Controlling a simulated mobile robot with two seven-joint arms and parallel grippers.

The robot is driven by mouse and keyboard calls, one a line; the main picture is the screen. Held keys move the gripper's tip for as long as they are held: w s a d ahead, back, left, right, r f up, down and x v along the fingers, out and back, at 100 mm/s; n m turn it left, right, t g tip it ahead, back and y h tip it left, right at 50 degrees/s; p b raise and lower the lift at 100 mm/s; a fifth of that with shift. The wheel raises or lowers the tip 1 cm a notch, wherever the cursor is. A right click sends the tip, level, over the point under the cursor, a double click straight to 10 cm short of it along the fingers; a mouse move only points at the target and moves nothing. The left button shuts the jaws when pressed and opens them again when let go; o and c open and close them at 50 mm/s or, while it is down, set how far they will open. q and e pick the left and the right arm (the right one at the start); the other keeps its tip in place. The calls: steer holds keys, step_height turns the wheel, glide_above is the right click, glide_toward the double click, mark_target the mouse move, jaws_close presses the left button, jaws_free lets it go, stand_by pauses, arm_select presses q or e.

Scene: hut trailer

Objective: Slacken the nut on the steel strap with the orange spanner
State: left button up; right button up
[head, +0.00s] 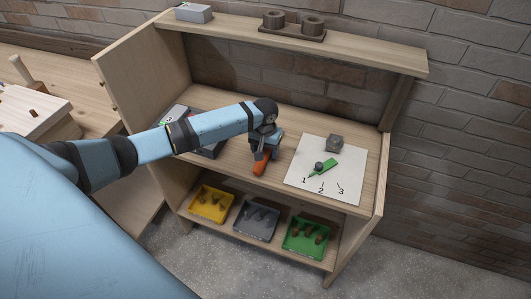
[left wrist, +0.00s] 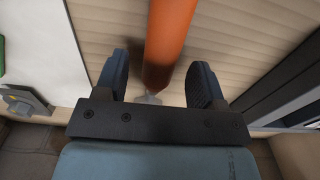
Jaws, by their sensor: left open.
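The orange spanner (head: 262,163) lies on the middle shelf, its handle toward the front edge. In the left wrist view its orange handle (left wrist: 168,40) runs between my fingers, and a bit of grey metal shows at its far end. My left gripper (head: 263,152) is open, pointing down over the spanner with a finger either side; I see gaps beside the handle. A white board (head: 301,181) marked 1, 2, 3 lies to the right. It bears a green pointer (head: 325,169) with a dark grey knob and a grey metal block (head: 334,143). I cannot tell which part is the strap or nut.
A dark case (head: 207,150) sits left of the spanner, partly behind my arm. Yellow (head: 194,209), grey (head: 240,232) and green (head: 288,244) trays stand on the lower shelf. The top shelf (head: 235,27) overhangs the back. Bare shelf separates the spanner from the board.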

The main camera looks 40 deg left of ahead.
arm_select(q)
step_height(320, 180, down, 2)
steer(key=shift+f, duration=0.1)
steer(key=shift+c, duration=0.2)
jaws_close()
steer(key=shift+r, duration=0.2)
